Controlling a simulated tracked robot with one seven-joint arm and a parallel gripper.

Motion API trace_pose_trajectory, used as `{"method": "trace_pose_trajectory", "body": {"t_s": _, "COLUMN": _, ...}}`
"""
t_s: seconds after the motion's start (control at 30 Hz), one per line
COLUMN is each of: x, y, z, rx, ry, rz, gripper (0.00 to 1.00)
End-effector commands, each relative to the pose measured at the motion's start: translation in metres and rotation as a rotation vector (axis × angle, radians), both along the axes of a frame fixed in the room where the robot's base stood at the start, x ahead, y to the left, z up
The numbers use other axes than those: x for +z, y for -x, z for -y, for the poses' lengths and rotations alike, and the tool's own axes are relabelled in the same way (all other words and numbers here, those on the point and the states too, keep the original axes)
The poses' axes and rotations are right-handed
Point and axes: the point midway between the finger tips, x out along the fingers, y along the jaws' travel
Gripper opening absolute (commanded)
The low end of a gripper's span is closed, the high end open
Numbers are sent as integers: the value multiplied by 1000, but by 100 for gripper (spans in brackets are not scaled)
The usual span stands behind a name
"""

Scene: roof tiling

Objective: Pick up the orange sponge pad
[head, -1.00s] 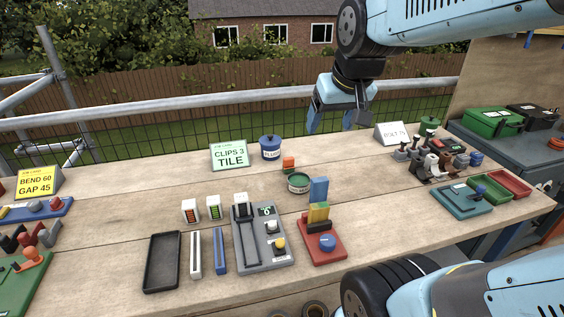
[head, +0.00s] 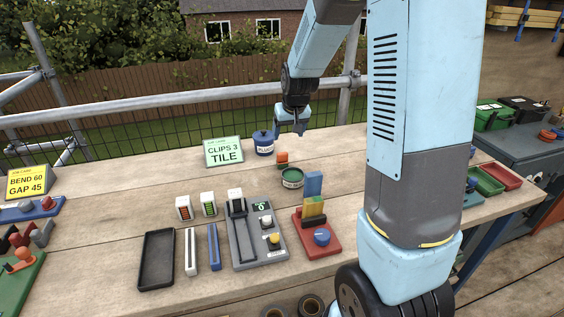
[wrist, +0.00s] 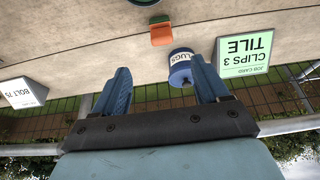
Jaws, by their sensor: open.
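The orange sponge pad (head: 282,157) is a small orange block on the wooden bench, behind a round green tin (head: 292,178). It also shows in the wrist view (wrist: 161,32), near the top centre, with a green edge. My gripper (head: 289,130) is above the back of the bench, behind and above the pad and apart from it. In the wrist view the two blue fingers of my gripper (wrist: 160,75) are spread wide with nothing held between them.
A blue LUGS pot (head: 264,144) stands just left of the pad. A green job card (head: 223,152) stands further left. A red stand with coloured blocks (head: 316,230) and a grey device (head: 256,240) are nearer the front. My arm hides the bench's right part.

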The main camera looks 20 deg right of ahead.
Motion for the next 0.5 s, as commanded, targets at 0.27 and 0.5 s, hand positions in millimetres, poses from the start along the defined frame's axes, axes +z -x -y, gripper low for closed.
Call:
{"method": "trace_pose_trajectory", "body": {"t_s": 0.27, "x": -25, "y": -15, "z": 0, "rx": 0, "ry": 3, "rz": -6, "gripper": 74}}
{"method": "trace_pose_trajectory", "body": {"t_s": 0.5, "x": -57, "y": -28, "z": 0, "rx": 1, "ry": 4, "rz": -8, "gripper": 74}}
